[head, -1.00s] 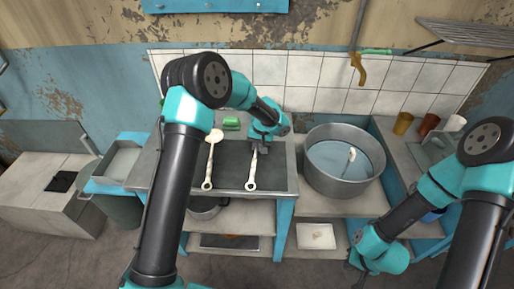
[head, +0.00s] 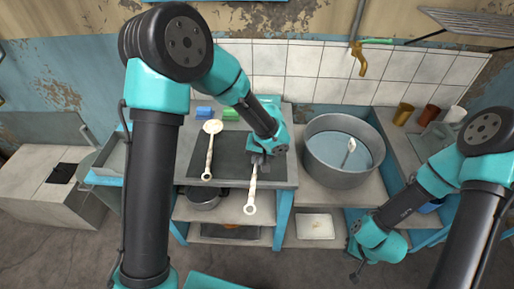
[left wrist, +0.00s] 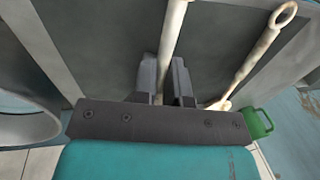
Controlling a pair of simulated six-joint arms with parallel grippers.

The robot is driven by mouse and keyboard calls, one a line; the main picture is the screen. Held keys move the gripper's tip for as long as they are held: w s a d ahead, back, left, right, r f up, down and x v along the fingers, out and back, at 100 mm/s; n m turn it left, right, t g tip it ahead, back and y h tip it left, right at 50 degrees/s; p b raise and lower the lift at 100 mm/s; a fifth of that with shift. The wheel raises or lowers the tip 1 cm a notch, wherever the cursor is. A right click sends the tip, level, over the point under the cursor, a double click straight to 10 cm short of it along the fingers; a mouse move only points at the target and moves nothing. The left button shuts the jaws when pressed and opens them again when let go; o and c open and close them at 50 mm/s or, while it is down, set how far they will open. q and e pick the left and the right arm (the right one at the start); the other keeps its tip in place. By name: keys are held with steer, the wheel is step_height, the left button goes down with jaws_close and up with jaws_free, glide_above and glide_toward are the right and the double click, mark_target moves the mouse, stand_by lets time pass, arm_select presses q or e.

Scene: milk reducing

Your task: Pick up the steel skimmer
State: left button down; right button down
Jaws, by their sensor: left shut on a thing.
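A long pale metal utensil with a ring at its handle end (head: 251,195), apparently the steel skimmer, is held in my left gripper (head: 260,160). Its handle points toward the front, past the counter's front edge; its head is hidden behind the gripper and arm. The left wrist view shows its shaft (left wrist: 174,30) between the closed fingers (left wrist: 167,78). A second utensil with a round pale head (head: 212,127) lies on the dark counter top to the left. My right gripper (head: 356,271) hangs at the lower right, away from both; its jaws are too small to read.
A large round steel pot (head: 343,172) stands right of the counter, with a pale-headed utensil (head: 348,150) inside. Cups (head: 428,123) stand far right.

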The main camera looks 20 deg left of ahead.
arm_select(q)
steer(key=shift+s+d+r, duration=0.1)
steer(key=shift+s+d, duration=0.1)
steer(key=shift+s, duration=0.5)
stand_by(0.7)
steer(key=w+a+r+m+t, duration=0.1)
steer(key=w+a+r+m, duration=0.4)
steer(key=w+a+r, duration=0.1)
steer(key=shift+w+a+r, duration=0.2)
steer(key=shift+w+r, duration=0.4)
steer(key=shift+w, duration=0.1)
